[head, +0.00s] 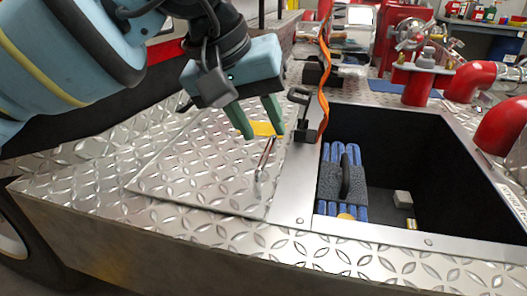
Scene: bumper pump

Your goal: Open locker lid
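The locker lid (190,170) is a diamond-plate panel lying flat on the metal deck, left of an open compartment. A thin metal handle (265,160) stands on its right part, with a yellow label (261,128) just behind it. My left gripper (262,134) has green fingers that are spread apart. It points down over the lid, close above the handle's far end, with nothing seen between the fingers. I cannot tell whether a finger touches the handle. My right gripper is not in view.
The open black compartment (385,150) holds a blue bundle (330,180) with a dark handle. Red pipes (470,80) and fittings stand behind and to the right.

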